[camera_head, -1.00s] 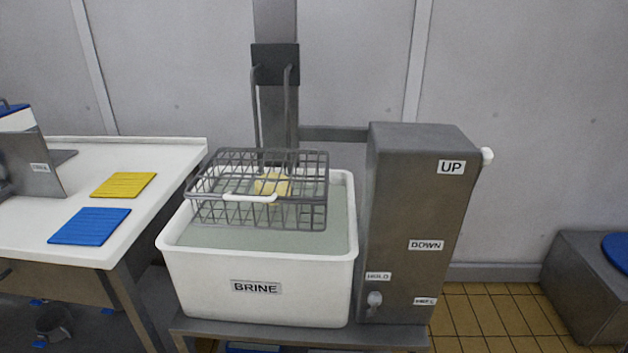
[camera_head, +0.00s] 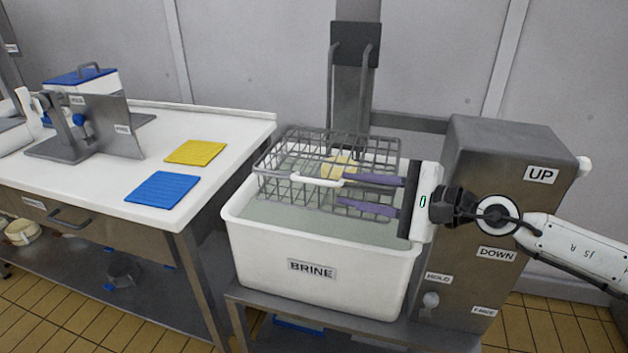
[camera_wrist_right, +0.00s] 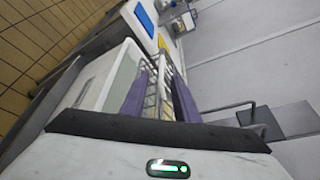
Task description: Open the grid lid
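The wire basket (camera_head: 275,188) hangs over the white brine vat (camera_head: 315,252), its lower part close to the liquid. Its grid lid (camera_head: 305,146) lies flat across the top and looks closed. A white handle (camera_head: 316,181) sits at the lid's front edge. A pale yellow block (camera_head: 340,167) shows inside through the wires. My right gripper (camera_head: 340,192) is open, its two purple fingers spread one above the other at the basket's front right, tips near the handle. I cannot tell whether they touch it. In the right wrist view the basket wires (camera_wrist_right: 165,88) show between the fingers.
A steel control box (camera_head: 480,230) with UP and DOWN labels stands right of the vat, behind my right arm. A white table (camera_head: 110,180) at left holds a blue mat (camera_head: 162,189), a yellow mat (camera_head: 195,152) and a steel device (camera_head: 100,128). A lift column (camera_head: 356,60) stands behind.

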